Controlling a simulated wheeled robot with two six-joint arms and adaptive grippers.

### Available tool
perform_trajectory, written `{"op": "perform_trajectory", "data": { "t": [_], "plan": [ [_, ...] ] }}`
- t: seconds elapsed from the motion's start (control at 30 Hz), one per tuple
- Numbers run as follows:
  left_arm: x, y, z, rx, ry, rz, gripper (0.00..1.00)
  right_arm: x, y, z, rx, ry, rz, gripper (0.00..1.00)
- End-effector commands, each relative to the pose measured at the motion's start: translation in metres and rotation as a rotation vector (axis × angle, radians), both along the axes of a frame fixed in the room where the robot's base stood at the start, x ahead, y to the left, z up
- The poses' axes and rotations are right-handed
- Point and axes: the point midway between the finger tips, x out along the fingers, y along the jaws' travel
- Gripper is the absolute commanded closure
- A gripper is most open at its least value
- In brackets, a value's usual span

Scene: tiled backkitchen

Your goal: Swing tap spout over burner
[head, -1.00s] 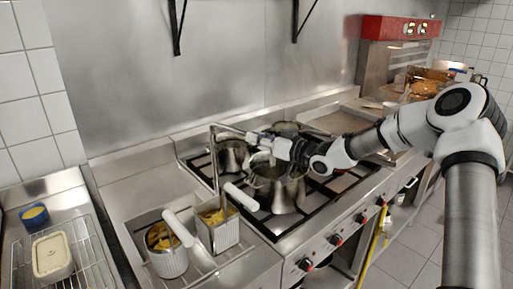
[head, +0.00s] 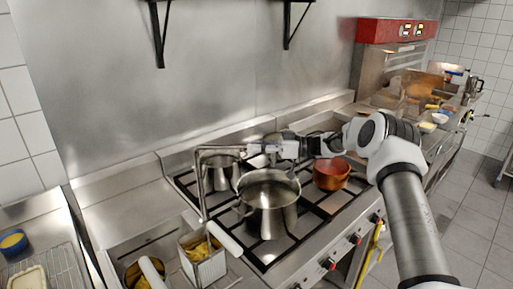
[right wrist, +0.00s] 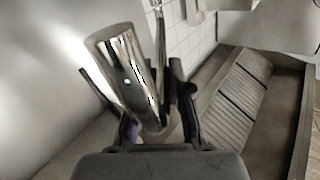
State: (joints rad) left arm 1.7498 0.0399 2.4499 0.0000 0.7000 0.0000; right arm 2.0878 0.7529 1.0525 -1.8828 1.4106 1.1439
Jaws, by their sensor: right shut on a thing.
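The tap is a thin metal pipe that rises in front of the hob's left end. Its spout (head: 222,148) runs level to the right at the top, above the rear left pot. My right gripper (head: 256,147) is shut on the spout near its outer end, above the back part of the hob. In the right wrist view the shiny round spout (right wrist: 130,75) rises between the fingers of the right gripper (right wrist: 158,125). The burners (head: 310,210) sit under black grates and are partly hidden by pots. My left gripper is not in view.
A large steel pot (head: 268,200) stands on the hob, with a smaller pot (head: 220,175) behind it to the left. A copper-coloured pot (head: 331,176) is to the right. Fryer baskets (head: 203,262) with yellow food are at the front left. The wall (head: 210,80) is close behind.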

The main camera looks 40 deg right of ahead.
Motion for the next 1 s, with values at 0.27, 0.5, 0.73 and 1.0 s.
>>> {"op": "perform_trajectory", "data": {
  "t": [0.27, 0.5, 0.73, 1.0],
  "plan": [
    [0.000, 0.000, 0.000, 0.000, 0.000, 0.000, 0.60, 0.000, 0.001, 0.000, -0.001, 0.001, 0.007, 1.00],
    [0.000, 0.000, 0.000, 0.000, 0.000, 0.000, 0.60, 0.000, 0.001, 0.000, -0.001, 0.000, 0.006, 0.57],
    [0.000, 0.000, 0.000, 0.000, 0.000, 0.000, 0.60, 0.000, 0.000, 0.000, 0.000, 0.000, 0.005, 0.57],
    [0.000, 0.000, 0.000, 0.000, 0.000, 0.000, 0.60, -0.023, -0.033, 0.000, 0.000, -0.001, 0.001, 0.57]
  ]
}}
